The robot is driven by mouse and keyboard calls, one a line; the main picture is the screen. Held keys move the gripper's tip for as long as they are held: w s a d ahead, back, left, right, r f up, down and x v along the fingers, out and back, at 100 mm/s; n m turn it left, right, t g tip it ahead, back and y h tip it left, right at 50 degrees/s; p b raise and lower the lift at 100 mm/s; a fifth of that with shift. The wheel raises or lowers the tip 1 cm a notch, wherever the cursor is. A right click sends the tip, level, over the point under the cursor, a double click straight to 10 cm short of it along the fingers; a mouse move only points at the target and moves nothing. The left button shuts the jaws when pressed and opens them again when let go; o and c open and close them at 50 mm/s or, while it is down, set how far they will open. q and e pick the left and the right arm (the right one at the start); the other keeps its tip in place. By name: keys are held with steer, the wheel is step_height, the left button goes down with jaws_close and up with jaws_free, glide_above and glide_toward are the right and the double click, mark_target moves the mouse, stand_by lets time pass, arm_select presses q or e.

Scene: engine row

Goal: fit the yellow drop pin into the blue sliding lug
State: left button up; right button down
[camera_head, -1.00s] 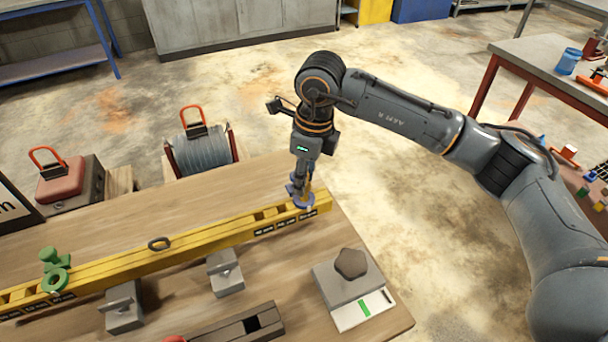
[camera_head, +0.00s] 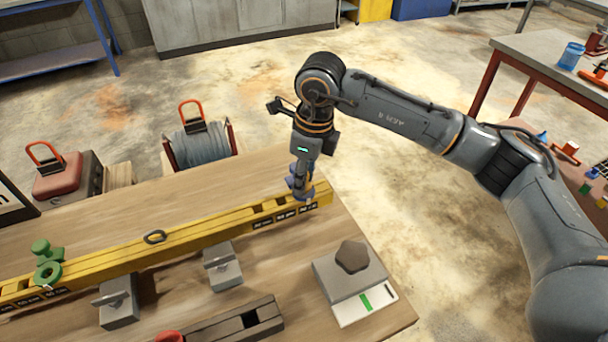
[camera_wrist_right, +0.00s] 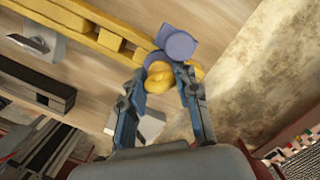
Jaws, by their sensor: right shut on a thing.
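My right gripper (camera_head: 300,180) points down over the right end of the yellow slotted beam (camera_head: 205,236). In the right wrist view its two fingers (camera_wrist_right: 160,76) are shut on the yellow drop pin (camera_wrist_right: 160,72), which shows as a rounded yellow piece between the tips. The blue sliding lug (camera_wrist_right: 180,45) is right by the pin and fingertips. The lug also shows in the head view (camera_head: 307,194), on the beam near its right end and partly hidden by the gripper. I cannot tell whether the pin is inside the lug or only against it. My left gripper is not in view.
Grey blocks (camera_head: 222,270) stand in front. A scale (camera_head: 352,288) bearing a dark lump (camera_head: 352,256) is at the right table edge. Floor lies beyond.

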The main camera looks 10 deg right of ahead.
mark_target(311, 187)
steer(key=shift+f, duration=0.3)
steer(key=c, duration=0.9)
jaws_free()
steer(key=shift+r, duration=0.1)
steer(key=shift+r, duration=0.1)
steer(key=r, duration=0.4)
steer(key=d+r, duration=0.1)
steer(key=r, duration=0.6)
steer(key=shift+s+d+r, duration=0.15)
steer(key=shift+s+r, duration=0.2)
steer(key=shift+s, duration=0.05)
